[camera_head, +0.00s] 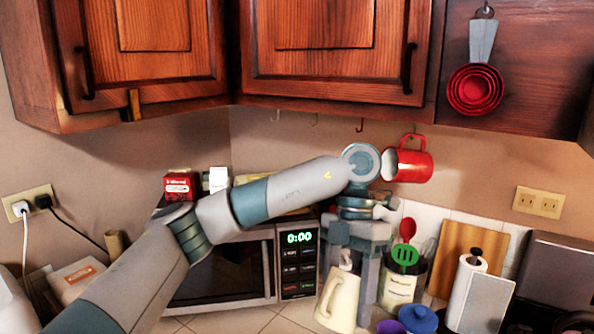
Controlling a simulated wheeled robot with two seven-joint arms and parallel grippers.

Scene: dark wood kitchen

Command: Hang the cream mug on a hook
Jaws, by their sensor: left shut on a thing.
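The cream mug (341,300) is at the lower middle, above or in front of the counter, and looks tilted. My left gripper (354,272) points down and is shut on the mug near its upper part. The exact grip is partly hidden by the fingers. Under the upper cabinet hang small hooks: an empty one at the left (276,116), an empty one in the middle (314,121) and an empty one (360,126) above my wrist. A red mug (413,164) hangs from another hook to the right. My right gripper is not in view.
A microwave (228,272) stands behind my arm, with a red box (179,186) on top. Red measuring cups (475,90) hang at upper right.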

